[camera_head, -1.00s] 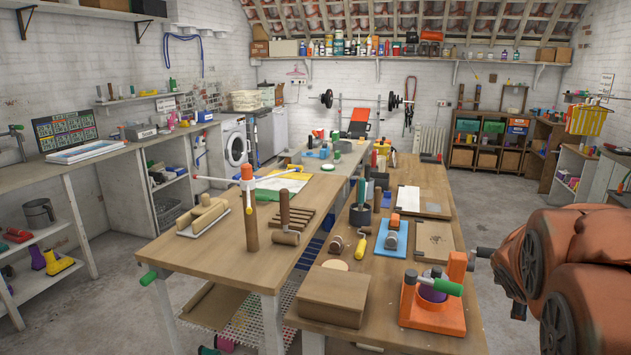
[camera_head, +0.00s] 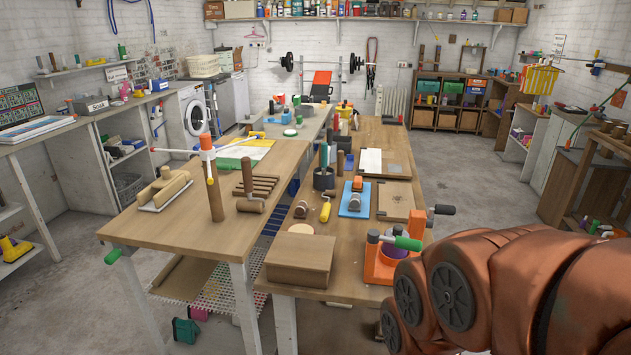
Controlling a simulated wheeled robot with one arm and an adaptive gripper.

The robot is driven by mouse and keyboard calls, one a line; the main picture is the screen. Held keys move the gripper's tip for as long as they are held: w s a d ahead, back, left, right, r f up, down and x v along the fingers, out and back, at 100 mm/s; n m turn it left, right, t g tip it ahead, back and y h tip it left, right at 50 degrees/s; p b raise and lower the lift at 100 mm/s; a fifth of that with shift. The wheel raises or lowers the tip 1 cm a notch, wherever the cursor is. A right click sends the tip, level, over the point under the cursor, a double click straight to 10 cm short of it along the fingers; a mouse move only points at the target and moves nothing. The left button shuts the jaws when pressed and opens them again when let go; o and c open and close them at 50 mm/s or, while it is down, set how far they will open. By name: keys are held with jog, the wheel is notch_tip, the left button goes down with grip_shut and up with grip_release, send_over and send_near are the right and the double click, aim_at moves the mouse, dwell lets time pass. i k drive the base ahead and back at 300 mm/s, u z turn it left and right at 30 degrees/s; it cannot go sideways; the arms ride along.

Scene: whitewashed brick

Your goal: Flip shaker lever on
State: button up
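An orange machine (camera_head: 378,266) stands at the near right corner of the right-hand wooden table (camera_head: 345,278). It holds a purple, round part (camera_head: 394,252) and carries a lever with a green handle (camera_head: 408,242) that points to the right, roughly level. A dark knob or crank (camera_head: 444,209) sticks out at its back right. It looks like the shaker, but I see no label. My reddish-brown arm fills the lower right, just right of the machine, and covers part of its right side. My gripper is not visible in this view.
A cardboard-brown box (camera_head: 300,262) sits left of the machine. A blue board (camera_head: 355,200) with a tool and a yellow-handled tool (camera_head: 325,209) lie behind it. A longer workbench (camera_head: 190,225) adjoins on the left. Open floor (camera_head: 480,185) lies behind and right of the table.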

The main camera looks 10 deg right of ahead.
aim_at(373, 235)
jog(key=k, duration=1.3)
jog(key=u, duration=0.55)
jog(key=i, duration=1.05)
jog(key=z, duration=0.55)
